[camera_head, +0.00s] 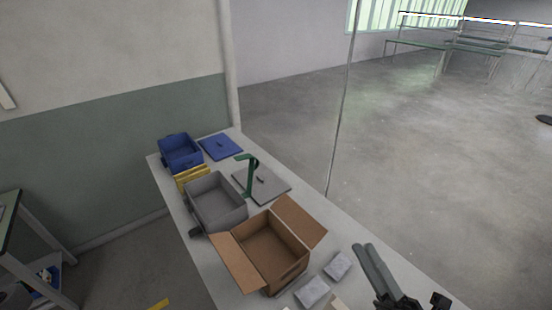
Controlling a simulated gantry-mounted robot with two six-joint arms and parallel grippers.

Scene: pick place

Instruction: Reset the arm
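My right gripper (363,246) comes in at the bottom right, above the table's right edge. Its two grey fingers lie close together with nothing seen between them, so it looks shut and empty. It is to the right of two small grey packages and apart from the open cardboard box (247,274). My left gripper is not in view.
The long white table (192,254) also carries a grey bin (215,203), a blue bin (180,153), a blue lid (221,146), a grey lid (274,186) and a green stand (247,176). Grey packages (338,266) (312,292) lie near the box. Open floor lies to the right.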

